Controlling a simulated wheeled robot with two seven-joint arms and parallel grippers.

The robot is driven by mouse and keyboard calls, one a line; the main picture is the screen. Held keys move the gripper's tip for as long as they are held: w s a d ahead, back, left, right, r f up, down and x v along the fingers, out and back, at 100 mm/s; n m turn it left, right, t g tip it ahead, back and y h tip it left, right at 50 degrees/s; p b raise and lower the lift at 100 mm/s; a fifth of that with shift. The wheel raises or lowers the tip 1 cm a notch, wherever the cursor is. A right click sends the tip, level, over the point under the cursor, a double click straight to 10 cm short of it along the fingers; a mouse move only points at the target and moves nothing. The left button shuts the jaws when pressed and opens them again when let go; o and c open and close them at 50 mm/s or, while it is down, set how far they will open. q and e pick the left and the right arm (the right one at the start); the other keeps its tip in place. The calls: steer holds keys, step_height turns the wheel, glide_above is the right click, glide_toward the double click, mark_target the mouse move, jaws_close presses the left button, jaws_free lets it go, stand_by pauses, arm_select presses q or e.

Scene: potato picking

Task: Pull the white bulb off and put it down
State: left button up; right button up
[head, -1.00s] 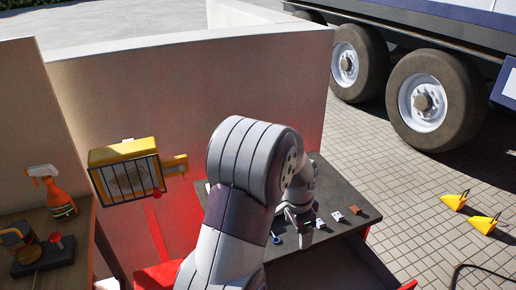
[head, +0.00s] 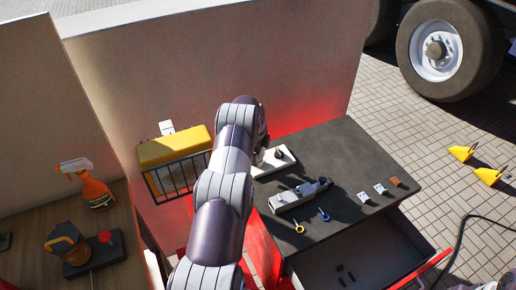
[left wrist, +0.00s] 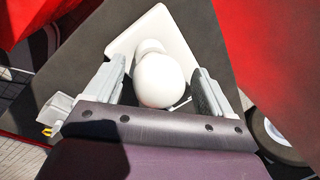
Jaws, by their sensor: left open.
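The white bulb (left wrist: 160,82) is round and sits on a white base plate (left wrist: 172,28) in the left wrist view. My left gripper (left wrist: 158,68) is open, with one finger on each side of the bulb; I cannot tell whether either touches it. In the head view, the white base (head: 283,163) shows at the back left of the dark table, partly behind my left arm. The bulb and my left fingertips are hidden behind that arm there. My right gripper is not in view.
On the dark table (head: 350,150) lie a grey-white device (head: 298,197), a yellow key-like piece (head: 299,227), a blue one (head: 323,214) and several small tiles. A caged yellow lamp (head: 175,147) is at the wall. An open drawer (head: 350,265) is below.

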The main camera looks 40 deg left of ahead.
arm_select(q)
steer(key=shift+a+f, duration=0.2)
steer(key=shift+f, duration=0.1)
steer(key=shift+d+r, duration=0.1)
steer(key=shift+d, duration=0.3)
steer(key=shift+a, duration=0.1)
steer(key=c, duration=1)
steer(key=shift+a, duration=0.1)
steer(key=shift+c, duration=0.4)
steer(key=o, duration=0.4)
steer(key=c, duration=0.4)
steer(key=shift+r+p, duration=0.65)
steer(key=shift+r, duration=1.2)
